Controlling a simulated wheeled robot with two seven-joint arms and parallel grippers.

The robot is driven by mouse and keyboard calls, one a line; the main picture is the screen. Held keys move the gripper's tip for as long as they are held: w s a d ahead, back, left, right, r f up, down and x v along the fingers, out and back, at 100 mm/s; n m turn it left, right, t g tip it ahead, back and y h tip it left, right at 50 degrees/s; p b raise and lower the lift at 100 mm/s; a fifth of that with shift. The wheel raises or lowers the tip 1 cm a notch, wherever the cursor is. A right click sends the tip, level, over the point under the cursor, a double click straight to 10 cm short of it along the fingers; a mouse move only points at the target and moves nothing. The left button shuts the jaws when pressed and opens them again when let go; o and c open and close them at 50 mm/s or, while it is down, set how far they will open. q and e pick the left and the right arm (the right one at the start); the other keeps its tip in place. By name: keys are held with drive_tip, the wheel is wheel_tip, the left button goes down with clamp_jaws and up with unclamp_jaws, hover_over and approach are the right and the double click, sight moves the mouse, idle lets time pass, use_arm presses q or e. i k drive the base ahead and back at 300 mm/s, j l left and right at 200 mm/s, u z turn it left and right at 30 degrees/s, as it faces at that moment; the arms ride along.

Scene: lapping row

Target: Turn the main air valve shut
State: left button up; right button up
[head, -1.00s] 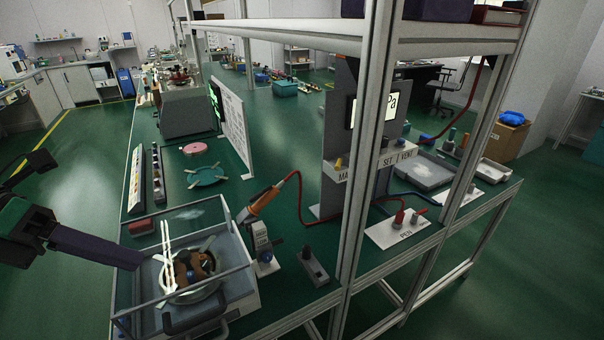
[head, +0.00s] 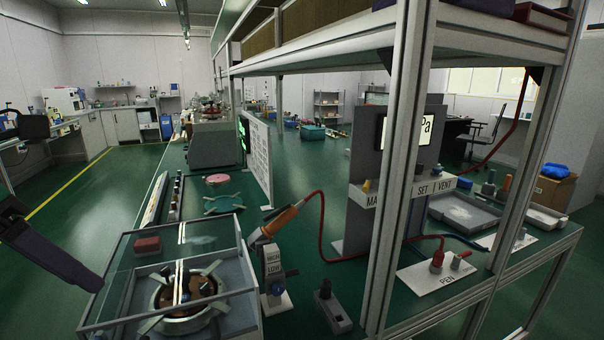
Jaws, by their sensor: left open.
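The panel (head: 393,140) stands on the bench behind the frame post. Its label strip starts with "MA", and the post hides the rest of that word. A small yellow knob (head: 366,186) sits above "MA" and looks like the main air valve; its turn position is too small to tell. "SET" and "VENT" show right of the post. My left gripper (head: 64,207) is at the left edge, partly out of frame, open and empty. My right gripper is not in view.
The clear-sided box (head: 127,262) with a round fixture stands at front left. An orange-handled tool (head: 278,221) with a red hose stands between box and panel. A frame post (head: 402,170) and shelf (head: 470,36) partly block the panel. The green floor at left is clear.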

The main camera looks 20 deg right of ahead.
sight(368, 183)
drive_tip(key=i+l, duration=0.1)
drive_tip(key=l, duration=0.3)
drive_tip(key=i+l, duration=0.1)
drive_tip(key=l, duration=0.3)
drive_tip(key=i+l, duration=0.1)
drive_tip(key=l, duration=0.65)
drive_tip(key=i+l, duration=0.15)
drive_tip(key=l, duration=0.25)
